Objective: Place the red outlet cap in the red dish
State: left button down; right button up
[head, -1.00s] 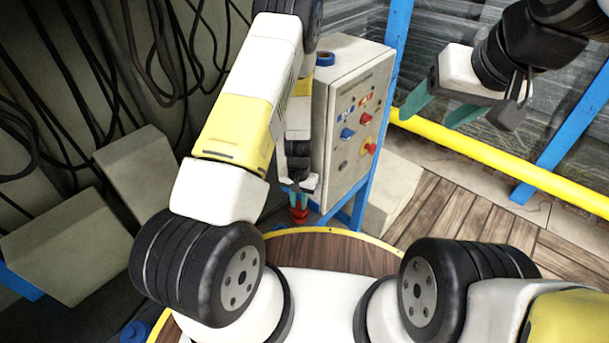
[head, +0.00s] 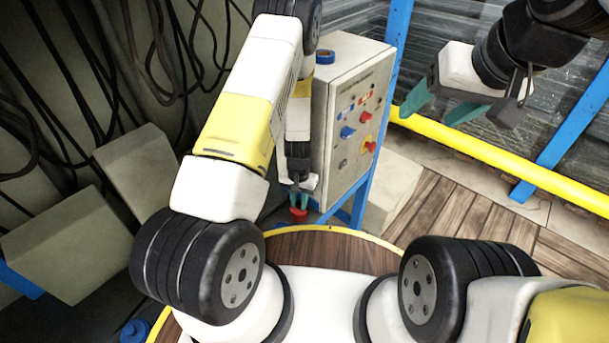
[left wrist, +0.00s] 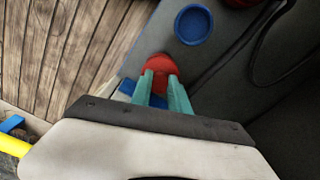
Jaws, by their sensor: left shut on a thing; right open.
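The red outlet cap (left wrist: 160,64) is between the teal fingertips of my left gripper (left wrist: 162,84) in the left wrist view, and the gripper is shut on it. In the head view the red cap (head: 298,215) shows small below the left gripper (head: 299,201), beside the control cabinet's lower front. A red round thing (left wrist: 240,2) is cut off by the top edge of the left wrist view; it may be the red dish, but I cannot tell. My right gripper (head: 425,116) is open and empty, high at the right.
A blue dish (left wrist: 194,24) lies near the cap in the left wrist view. The control cabinet (head: 350,125) with buttons stands right of my left forearm. A yellow rail (head: 500,160) and blue posts (head: 570,135) are at the right. Cables (head: 170,50) hang at the left.

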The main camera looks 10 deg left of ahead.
pick_arm(q)
jog(key=c, duration=0.8)
grip_release()
jog(key=shift+o, duration=0.2)
jog(key=shift+r, duration=0.1)
jog(key=shift+r, duration=3.65)
